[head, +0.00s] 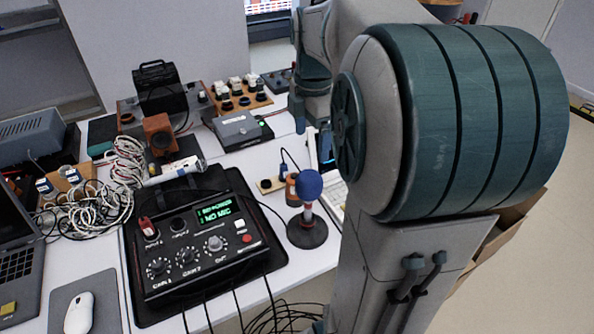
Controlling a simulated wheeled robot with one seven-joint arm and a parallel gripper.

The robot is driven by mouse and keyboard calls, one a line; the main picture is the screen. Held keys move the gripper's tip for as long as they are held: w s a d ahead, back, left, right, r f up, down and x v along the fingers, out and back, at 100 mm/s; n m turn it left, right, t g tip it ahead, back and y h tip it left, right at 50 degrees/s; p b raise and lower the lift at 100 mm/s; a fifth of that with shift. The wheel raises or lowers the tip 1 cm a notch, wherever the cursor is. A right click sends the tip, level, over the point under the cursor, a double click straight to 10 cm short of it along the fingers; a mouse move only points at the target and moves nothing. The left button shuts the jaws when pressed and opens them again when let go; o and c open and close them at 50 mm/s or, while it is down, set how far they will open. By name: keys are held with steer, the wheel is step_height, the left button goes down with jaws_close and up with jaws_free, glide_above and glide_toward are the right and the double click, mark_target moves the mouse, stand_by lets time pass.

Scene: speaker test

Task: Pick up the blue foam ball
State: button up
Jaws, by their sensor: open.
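The blue foam ball (308,185) sits on top of a short upright stand with a round dark base (306,233). The stand is on the white table (262,215), right of the black control box. The ball's front is unobstructed in the head view. My arm fills the right side of the picture, close to the camera, and passes just right of the ball in the image. I cannot make out my gripper's fingers; the end of the arm is hidden or out of sight.
A black control box (195,245) with knobs and a screen reading "NO MIC" stands left of the ball.

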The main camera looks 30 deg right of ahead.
mark_target(309, 175)
step_height(309, 175, down, 14)
steer(key=shift+w+r+b, duration=0.1)
steer(key=shift+w+b, duration=0.05)
steer(key=shift+b, duration=0.15)
steer(key=c, duration=1.1)
